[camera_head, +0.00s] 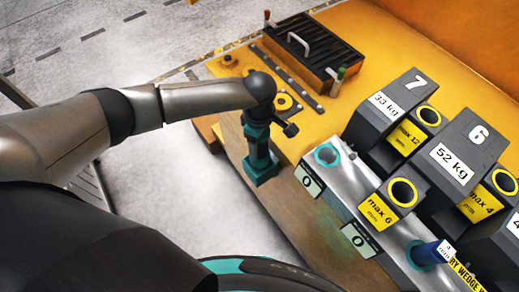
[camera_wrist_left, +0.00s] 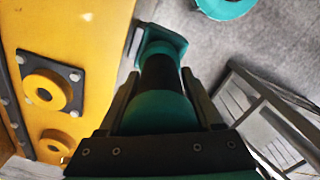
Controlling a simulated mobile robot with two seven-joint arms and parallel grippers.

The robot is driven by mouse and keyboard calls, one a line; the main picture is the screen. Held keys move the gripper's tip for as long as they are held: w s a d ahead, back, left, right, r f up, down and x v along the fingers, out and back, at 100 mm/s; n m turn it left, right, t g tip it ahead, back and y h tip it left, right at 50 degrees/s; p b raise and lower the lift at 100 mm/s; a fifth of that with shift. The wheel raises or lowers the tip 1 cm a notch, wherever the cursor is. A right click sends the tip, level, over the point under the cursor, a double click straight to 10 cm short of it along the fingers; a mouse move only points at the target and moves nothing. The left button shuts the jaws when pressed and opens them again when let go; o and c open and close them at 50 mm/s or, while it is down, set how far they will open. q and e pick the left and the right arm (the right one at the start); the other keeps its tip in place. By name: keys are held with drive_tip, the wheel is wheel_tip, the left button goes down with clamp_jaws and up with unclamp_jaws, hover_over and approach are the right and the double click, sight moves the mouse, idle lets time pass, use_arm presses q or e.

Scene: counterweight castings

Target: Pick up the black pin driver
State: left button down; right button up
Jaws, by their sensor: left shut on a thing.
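My left gripper (camera_head: 258,149) points down in the head view, beside the left edge of the work surface. It is shut on a teal and black tool, whose square teal end (camera_head: 262,172) shows below the fingers. In the left wrist view the tool (camera_wrist_left: 158,72) lies between the two fingers, with a black middle band, a teal collar and a wider teal far end. It appears to be the black pin driver; no name shows on it. The fingers hide part of its body. My right gripper is not in view.
Grey blocks marked 7 (camera_head: 390,105) and 6 (camera_head: 465,150) stand at the right, with yellow-ringed sockets. A metal bar (camera_head: 345,180) with a teal-ringed hole runs before them. A black slatted box (camera_head: 312,50) stands on the yellow surface behind. Floor lies open at left.

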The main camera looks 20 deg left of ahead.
use_arm(q)
drive_tip(key=shift+w+r, duration=0.1)
drive_tip(key=shift+r, duration=0.1)
drive_tip(key=shift+r, duration=0.5)
wheel_tip(320, 180, up, 29)
drive_tip(key=p, duration=0.3)
drive_tip(key=shift+p, duration=0.35)
drive_tip(key=shift+f, duration=0.1)
